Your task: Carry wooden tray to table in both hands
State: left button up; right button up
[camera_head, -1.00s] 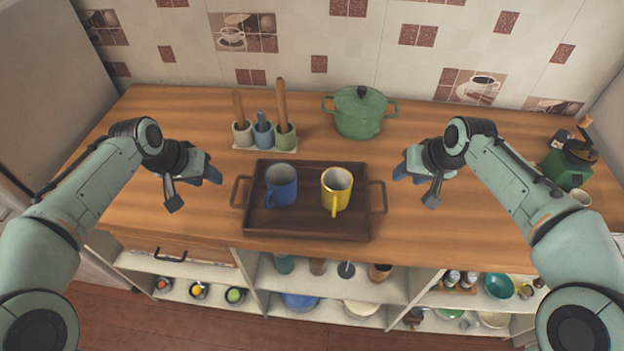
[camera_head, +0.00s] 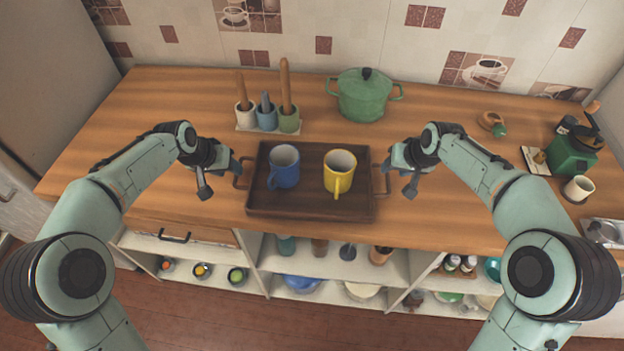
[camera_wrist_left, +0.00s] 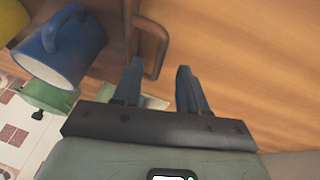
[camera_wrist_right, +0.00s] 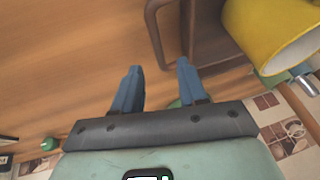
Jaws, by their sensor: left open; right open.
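The dark wooden tray (camera_head: 310,206) lies on the wooden counter with a loop handle at each end. A blue mug (camera_head: 284,168) and a yellow mug (camera_head: 340,172) stand upright in it. My left gripper (camera_head: 222,180) is open beside the tray's left handle (camera_wrist_left: 156,48), which shows just ahead of the fingers (camera_wrist_left: 158,82) in the left wrist view. My right gripper (camera_head: 398,178) is open beside the right handle (camera_wrist_right: 152,25); in the right wrist view the handle lies just ahead of the fingers (camera_wrist_right: 160,80). Neither gripper holds anything.
A green pot (camera_head: 363,95) and a utensil holder with several cups (camera_head: 267,118) stand behind the tray. Open shelves with dishes lie below the counter's front edge.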

pick_arm(q)
jog(key=shift+x, duration=2.1)
pick_arm(e)
jog(key=shift+x, duration=2.1)
pick_arm(q)
grip_shut()
pick_arm(e)
grip_shut()
pick_arm(q)
jog(key=shift+r, duration=0.1)
pick_arm(e)
jog(key=shift+w+r, duration=0.1)
